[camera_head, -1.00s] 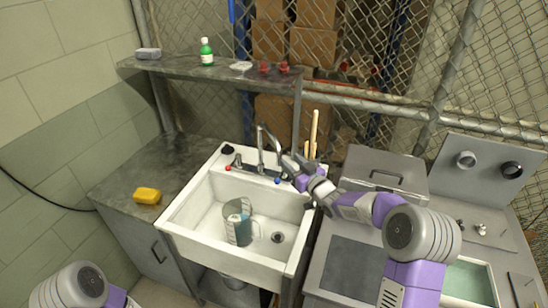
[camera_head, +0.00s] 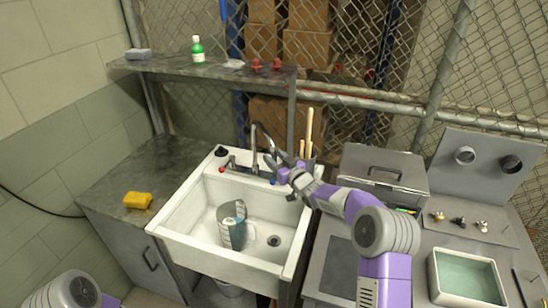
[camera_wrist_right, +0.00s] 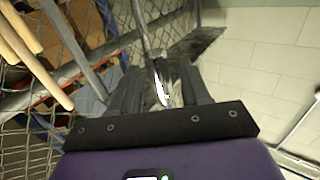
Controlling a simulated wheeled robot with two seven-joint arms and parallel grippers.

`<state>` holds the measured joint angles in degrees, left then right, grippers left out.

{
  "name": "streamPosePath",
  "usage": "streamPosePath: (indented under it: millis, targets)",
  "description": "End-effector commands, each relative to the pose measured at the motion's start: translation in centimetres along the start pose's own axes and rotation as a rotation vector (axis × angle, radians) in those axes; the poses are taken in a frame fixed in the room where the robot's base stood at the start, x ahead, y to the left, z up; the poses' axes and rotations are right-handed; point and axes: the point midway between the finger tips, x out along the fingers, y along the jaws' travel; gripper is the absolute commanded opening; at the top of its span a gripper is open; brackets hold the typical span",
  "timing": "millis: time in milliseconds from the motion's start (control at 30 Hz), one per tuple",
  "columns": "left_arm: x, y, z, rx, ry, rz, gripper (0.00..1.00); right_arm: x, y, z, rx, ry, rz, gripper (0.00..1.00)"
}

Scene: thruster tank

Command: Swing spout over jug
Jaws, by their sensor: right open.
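The grey metal spout (camera_head: 254,143) rises from the back ledge of the white sink and arches over toward the right. A clear measuring jug (camera_head: 232,226) with a bluish tint stands in the basin, in front of the spout and to its left. My right gripper (camera_head: 273,162) is open at the spout, reaching in from the right. In the right wrist view the spout (camera_wrist_right: 147,42) runs down between the two dark fingers; I cannot tell whether they touch it. Only part of my left arm shows at the bottom left; its gripper is out of view.
The sink (camera_head: 168,236) has taps with red and blue marks. Wooden-handled tools (camera_head: 309,133) stand upright behind my right gripper. A shelf (camera_head: 205,69) with a green bottle (camera_head: 197,50) hangs above. A yellow sponge (camera_head: 138,200) lies on the left counter.

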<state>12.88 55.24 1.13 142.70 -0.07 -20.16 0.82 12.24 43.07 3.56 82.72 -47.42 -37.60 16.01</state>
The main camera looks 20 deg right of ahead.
Motion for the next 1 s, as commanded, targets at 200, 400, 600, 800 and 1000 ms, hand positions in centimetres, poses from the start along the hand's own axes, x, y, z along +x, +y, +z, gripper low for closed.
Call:
streamPosePath:
  millis: [200,400,600,800,1000]
  targets:
    - [-0.07,0.02,0.01,0.0,0.0,0.0,0.43,0.87,-0.06,0.04,0.001,-0.001,-0.001,0.46]
    - [-0.06,0.02,0.01,0.0,0.0,0.0,0.43,0.87,-0.05,0.05,0.001,-0.001,0.0,0.46]
    - [-0.06,0.02,0.01,0.0,0.0,0.0,0.43,0.85,-0.03,0.05,0.0,-0.001,0.0,0.19]
    - [-0.06,0.02,0.02,0.0,0.0,0.0,0.43,0.84,-0.02,0.04,0.0,-0.001,0.0,0.0]
    - [0.01,-0.01,0.01,0.0,0.0,0.0,0.43,0.85,-0.08,0.06,0.0,-0.001,0.0,0.0]
